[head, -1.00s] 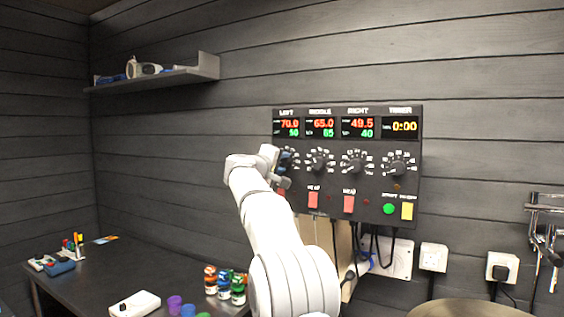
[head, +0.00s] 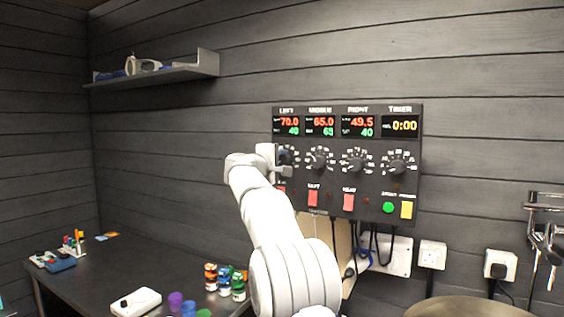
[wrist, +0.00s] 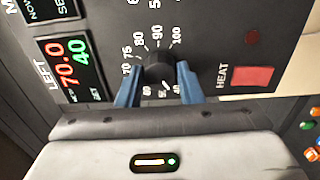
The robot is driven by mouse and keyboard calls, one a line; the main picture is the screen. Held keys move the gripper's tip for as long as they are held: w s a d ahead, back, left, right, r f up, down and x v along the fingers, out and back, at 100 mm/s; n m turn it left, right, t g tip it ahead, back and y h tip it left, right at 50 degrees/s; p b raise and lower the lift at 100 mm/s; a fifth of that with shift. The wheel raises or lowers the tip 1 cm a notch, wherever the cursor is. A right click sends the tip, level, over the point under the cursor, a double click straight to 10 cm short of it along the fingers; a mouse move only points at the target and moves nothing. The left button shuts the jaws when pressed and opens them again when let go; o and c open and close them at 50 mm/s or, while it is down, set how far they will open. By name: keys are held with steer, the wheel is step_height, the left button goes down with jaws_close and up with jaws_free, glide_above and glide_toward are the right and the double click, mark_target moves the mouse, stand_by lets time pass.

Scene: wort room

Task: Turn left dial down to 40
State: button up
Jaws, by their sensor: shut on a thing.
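The left dial (wrist: 158,70) is a black knob on the dark control panel (head: 375,182). In the wrist view my gripper (wrist: 158,85) has its two blue fingers on either side of this knob, shut on it. In the head view my gripper (head: 284,165) is at the panel's left edge and covers most of the left dial. The left display (wrist: 65,62) reads 70.0 in red and 40 in green; it also shows in the head view (head: 287,126).
Middle dial (head: 319,160), right dial (head: 355,160) and timer dial (head: 397,163) sit to the right. A red heat switch (wrist: 252,76) is beside the left dial. Cables hang below the panel. Paint pots (head: 224,279) stand on the dark table (head: 90,280).

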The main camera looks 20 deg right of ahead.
steer(key=o, duration=1)
steer(key=shift+c, duration=0.2)
steer(key=b+v, duration=0.3)
steer(key=v, duration=0.5)
